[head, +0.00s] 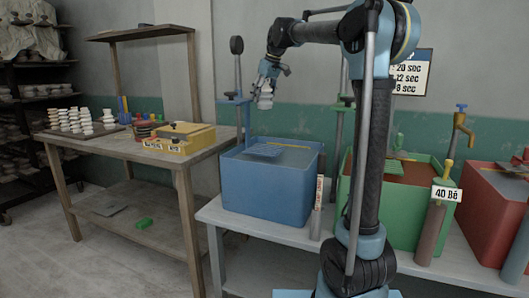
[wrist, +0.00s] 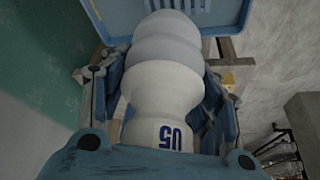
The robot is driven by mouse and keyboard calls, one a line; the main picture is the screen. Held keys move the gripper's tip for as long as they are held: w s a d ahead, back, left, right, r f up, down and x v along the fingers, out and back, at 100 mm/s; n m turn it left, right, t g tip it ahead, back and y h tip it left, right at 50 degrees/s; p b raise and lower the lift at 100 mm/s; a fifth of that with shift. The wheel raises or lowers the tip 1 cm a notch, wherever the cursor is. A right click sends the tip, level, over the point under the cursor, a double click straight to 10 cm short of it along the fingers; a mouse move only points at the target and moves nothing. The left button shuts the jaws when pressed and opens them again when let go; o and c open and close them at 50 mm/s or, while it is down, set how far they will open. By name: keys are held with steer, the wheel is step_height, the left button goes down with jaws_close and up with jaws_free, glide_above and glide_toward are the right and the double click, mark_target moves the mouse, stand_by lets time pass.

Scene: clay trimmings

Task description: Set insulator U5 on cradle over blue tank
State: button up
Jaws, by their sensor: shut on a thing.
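My gripper (head: 269,74) is shut on insulator U5 (head: 265,97), a pale ribbed piece. In the wrist view the fingers of my gripper (wrist: 160,88) lie on both sides of insulator U5 (wrist: 168,75), and its blue "U5" label faces the camera, upside down. In the head view the insulator hangs above the blue tank (head: 262,195), apart from the cradle. The cradle (head: 262,150) is a slotted blue plate at the tank's top, beside a blue lift post (head: 238,120). A blue slotted surface (wrist: 225,12) shows beyond the insulator in the wrist view.
The green tank (head: 400,200) and red tank (head: 492,215) stand to the right on the same bench. A wooden table (head: 150,155) at left holds several white insulators (head: 75,120) and a yellow box (head: 185,138). The lift post stands close to my gripper.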

steer(key=shift+a, duration=0.1)
step_height(320, 180, down, 18)
steer(key=shift+s, duration=0.1)
stand_by(0.7)
steer(key=o, duration=1.5)
steer(key=v, duration=1.2)
